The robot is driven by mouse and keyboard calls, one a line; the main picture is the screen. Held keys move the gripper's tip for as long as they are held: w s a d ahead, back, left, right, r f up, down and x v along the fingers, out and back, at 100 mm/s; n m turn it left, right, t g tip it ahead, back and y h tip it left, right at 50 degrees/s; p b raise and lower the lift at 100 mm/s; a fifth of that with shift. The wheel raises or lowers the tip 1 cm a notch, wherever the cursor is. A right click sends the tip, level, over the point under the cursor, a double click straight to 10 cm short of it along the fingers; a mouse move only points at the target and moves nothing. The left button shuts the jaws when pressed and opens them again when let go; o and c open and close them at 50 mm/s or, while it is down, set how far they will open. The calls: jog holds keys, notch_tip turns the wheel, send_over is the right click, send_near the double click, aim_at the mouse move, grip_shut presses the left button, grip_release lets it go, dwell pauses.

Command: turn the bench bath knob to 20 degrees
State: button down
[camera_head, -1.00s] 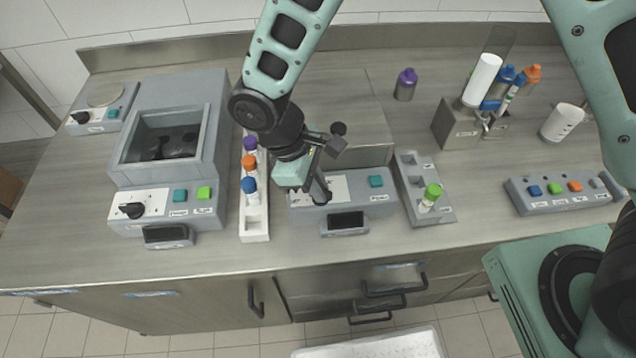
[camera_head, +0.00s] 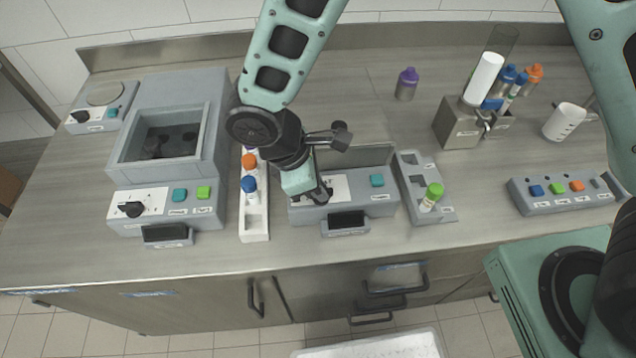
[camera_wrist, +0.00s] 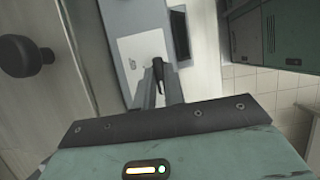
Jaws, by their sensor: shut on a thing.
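The middle bench unit (camera_head: 365,205) is grey, with a white dial panel (camera_head: 338,187), a teal button and a dark display on its front. Its black knob (camera_wrist: 159,72) shows in the wrist view, standing out from the white panel. My gripper (camera_head: 318,196) points down at this panel and is shut on the knob; the wrist view shows its fingers (camera_wrist: 158,88) on either side. In the head view my gripper mostly hides this knob, so its angle is unclear. Another black knob (camera_head: 131,209) sits free on the larger left unit (camera_head: 170,120) with an open basin.
A white rack (camera_head: 254,225) with coloured-cap tubes stands close left of my gripper. A grey holder (camera_head: 425,190) with a green-capped tube is right of the middle unit. A purple-capped bottle (camera_head: 406,84) stands behind. The front bench edge is clear.

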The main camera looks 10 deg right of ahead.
jog(key=shift+w+a, duration=0.1)
jog(key=c, duration=1.5)
grip_release()
jog(key=shift+r, duration=0.15)
jog(key=b+v, duration=0.2)
jog(key=v, duration=1.5)
jog(key=s+d+m+y, duration=0.1)
jog(key=s+d+m, duration=0.2)
jog(key=s+d, duration=0.1)
jog(key=s+d+f+m+y, duration=0.1)
jog(key=s+d+m+y, duration=0.1)
jog(key=d, duration=0.4)
jog(key=s+d+m+y, duration=0.2)
jog(key=s+d+m, duration=0.3)
jog(key=shift+s+d+f, duration=0.15)
jog(key=shift+s+f, duration=0.2)
jog(key=shift+s, duration=0.05)
